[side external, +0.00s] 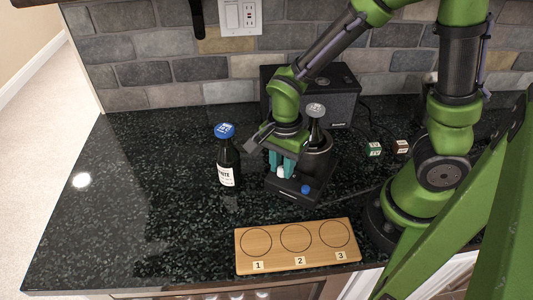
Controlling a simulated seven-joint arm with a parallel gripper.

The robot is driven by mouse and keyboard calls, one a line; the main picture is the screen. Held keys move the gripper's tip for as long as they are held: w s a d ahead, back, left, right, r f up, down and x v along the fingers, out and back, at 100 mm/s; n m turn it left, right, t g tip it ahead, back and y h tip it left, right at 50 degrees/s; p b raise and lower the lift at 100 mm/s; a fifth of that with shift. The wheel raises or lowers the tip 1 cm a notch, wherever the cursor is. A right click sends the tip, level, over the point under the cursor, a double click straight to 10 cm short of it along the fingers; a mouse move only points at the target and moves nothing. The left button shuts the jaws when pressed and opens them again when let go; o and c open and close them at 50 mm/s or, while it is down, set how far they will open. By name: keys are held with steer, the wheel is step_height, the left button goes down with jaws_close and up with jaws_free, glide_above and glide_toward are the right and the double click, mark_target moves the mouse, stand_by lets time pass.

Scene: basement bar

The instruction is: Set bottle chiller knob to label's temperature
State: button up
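The bottle chiller (312,184) is a dark unit on the black counter, with a white knob-like part (281,173) and a blue round part (305,189) on its front. My gripper (281,168) points down over the chiller's left front, with teal fingers around or just above the white part. Whether they touch it is too small to tell. A dark bottle (229,157) with a blue cap and a white label, which seems to read "WHITE", stands upright to the left. No temperature is legible.
A wooden board (245,241) with three circles marked 1, 2 and 3 lies at the front edge. A black speaker-like box (342,97) stands behind the chiller. A green cube (375,149) and a brown cube (402,146) lie right. The counter's left is clear.

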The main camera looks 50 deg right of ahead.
mark_target(281, 167)
steer(key=o, duration=0.5)
steer(key=shift+c, duration=0.2)
step_height(281, 167, up, 17)
stand_by(0.4)
steer(key=s+d+r+n+t+y, duration=0.2)
steer(key=n+t, duration=0.5)
steer(key=n, duration=0.6)
steer(key=shift+s+d+r, duration=0.3)
steer(key=shift+s+d, duration=0.6)
steer(key=shift+d, duration=0.3)
